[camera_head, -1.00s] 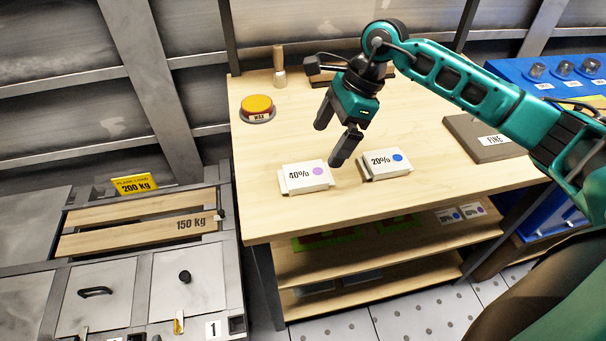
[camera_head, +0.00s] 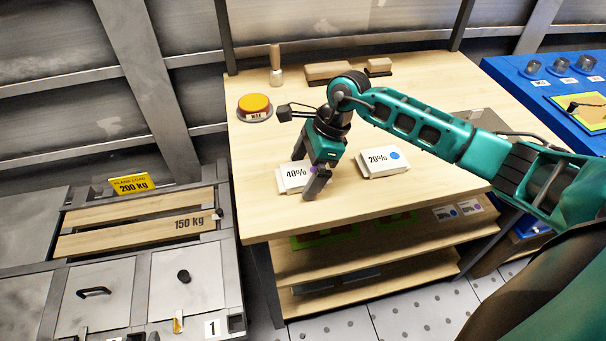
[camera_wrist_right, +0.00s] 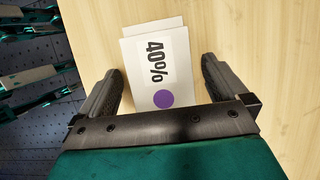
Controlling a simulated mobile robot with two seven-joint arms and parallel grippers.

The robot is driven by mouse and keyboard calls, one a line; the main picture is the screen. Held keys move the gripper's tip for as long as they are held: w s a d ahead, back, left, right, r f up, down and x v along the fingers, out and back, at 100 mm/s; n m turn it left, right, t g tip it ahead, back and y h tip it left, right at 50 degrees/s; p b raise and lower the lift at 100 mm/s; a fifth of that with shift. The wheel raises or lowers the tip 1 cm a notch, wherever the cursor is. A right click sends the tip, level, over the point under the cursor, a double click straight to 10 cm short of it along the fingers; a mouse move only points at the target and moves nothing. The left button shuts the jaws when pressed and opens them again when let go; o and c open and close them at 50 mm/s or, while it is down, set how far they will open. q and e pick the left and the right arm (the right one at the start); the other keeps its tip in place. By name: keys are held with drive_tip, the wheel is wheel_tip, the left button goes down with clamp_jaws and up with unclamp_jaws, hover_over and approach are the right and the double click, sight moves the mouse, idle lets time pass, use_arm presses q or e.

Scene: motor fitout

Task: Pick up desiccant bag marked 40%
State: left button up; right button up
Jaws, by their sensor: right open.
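The desiccant bag marked 40% (camera_head: 291,178) is a flat white packet with a purple dot, lying on the wooden table (camera_head: 380,205) near its front left. It also shows in the right wrist view (camera_wrist_right: 156,62). My right gripper (camera_head: 306,178) is open over the bag, its fingers on either side of it and not closed on it. One finger hides part of the bag's right end in the head view. A similar white bag marked 20% (camera_head: 384,161) with a blue dot lies to the right. My left gripper is not in view.
A yellow wax tin (camera_head: 255,106) and a wooden-handled tool (camera_head: 277,66) stand at the back left. Wooden blocks (camera_head: 330,72) lie at the back. A blue surface (camera_head: 530,85) with small metal parts is at the right. The table's front middle is clear.

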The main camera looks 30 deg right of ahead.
drive_tip(key=c, duration=1.1)
drive_tip(key=shift+c, duration=0.2)
